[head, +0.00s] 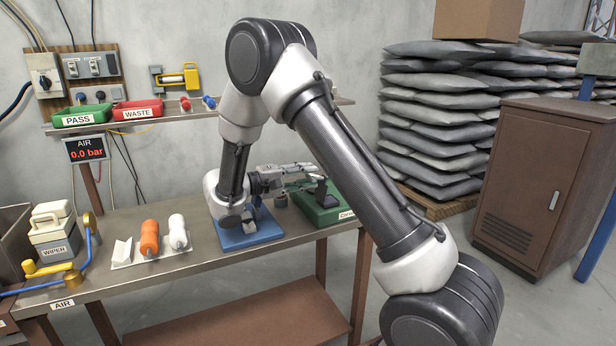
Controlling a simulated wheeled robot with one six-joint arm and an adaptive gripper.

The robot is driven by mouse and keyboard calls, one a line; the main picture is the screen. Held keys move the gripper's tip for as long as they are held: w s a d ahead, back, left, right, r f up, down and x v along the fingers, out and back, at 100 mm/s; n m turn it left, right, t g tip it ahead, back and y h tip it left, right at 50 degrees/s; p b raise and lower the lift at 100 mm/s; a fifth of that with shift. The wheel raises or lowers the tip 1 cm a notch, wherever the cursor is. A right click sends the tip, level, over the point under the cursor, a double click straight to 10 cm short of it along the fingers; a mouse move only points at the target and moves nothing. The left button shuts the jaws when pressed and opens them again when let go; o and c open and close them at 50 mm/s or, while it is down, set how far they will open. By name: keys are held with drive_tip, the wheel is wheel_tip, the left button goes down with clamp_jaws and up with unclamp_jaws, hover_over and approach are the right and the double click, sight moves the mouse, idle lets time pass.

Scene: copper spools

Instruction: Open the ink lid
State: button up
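My gripper (312,177) points to the right above the back of the bench, over a green tray (325,214). Its fingers are small and overlap dark parts there, so I cannot tell whether they are open or shut, or touching anything.
On the metal bench (195,262) stand an orange spool (149,238), a white spool (178,232), a wiper box (53,233) and a yellow-handled air valve (48,268). A shelf above holds a green PASS bin (81,117) and a red WASTE bin (136,111). A brown cabinet (535,190) stands right.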

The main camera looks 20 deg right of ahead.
drive_tip(key=a, duration=1.1)
drive_tip(key=shift+s+r, duration=0.2)
drive_tip(key=shift+r, duration=0.1)
drive_tip(key=shift+a, duration=0.15)
